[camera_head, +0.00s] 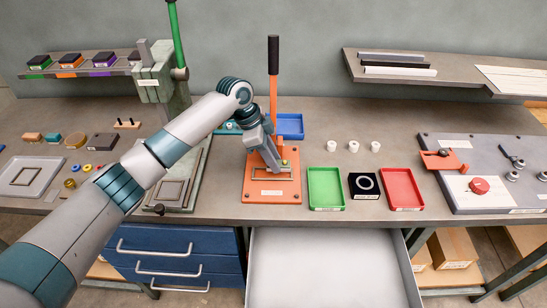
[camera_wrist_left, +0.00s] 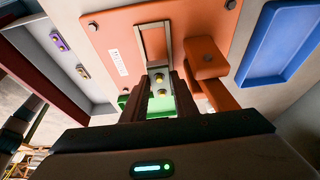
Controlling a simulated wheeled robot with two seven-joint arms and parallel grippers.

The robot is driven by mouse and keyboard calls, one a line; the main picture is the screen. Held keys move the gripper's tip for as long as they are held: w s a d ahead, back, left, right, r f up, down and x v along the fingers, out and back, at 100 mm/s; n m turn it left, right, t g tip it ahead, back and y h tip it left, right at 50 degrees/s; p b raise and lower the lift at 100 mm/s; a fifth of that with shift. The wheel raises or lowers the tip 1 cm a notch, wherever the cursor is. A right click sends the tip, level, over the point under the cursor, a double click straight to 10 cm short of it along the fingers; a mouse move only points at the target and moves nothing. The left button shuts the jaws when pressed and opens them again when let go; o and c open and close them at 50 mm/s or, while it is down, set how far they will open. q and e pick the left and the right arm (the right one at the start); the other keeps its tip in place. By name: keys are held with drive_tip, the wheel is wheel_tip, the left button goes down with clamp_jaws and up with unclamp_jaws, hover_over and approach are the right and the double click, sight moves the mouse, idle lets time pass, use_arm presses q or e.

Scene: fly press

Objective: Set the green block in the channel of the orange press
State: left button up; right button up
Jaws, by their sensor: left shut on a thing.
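The orange press (camera_head: 256,190) stands at the middle of the bench, with an upright orange lever and black handle. A thin metal frame, seemingly its channel (camera_head: 288,193), lies on the base plate; it also shows in the wrist view (camera_wrist_left: 141,38). My left gripper (camera_head: 276,165) reaches down over the press from the left, tilted. It is shut on the green block (camera_wrist_left: 158,104), which shows between the dark fingers in the wrist view, near brass studs. The fingers hide much of the block, and I cannot tell whether it touches the channel. My right gripper is out of view.
A taller green press (camera_head: 155,85) stands to the left. Green (camera_head: 326,188) and red (camera_head: 401,188) trays lie to the right, with a black ring pad (camera_head: 364,185) between. A blue tray (camera_head: 290,126) lies behind. An open drawer (camera_head: 330,270) sits below the bench front.

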use_arm(q)
drive_tip(key=shift+f, duration=0.9)
idle(0.6)
idle(0.6)
drive_tip(key=shift+p, duration=0.35)
idle(0.7)
drive_tip(key=shift+f, duration=0.4)
idle(0.7)
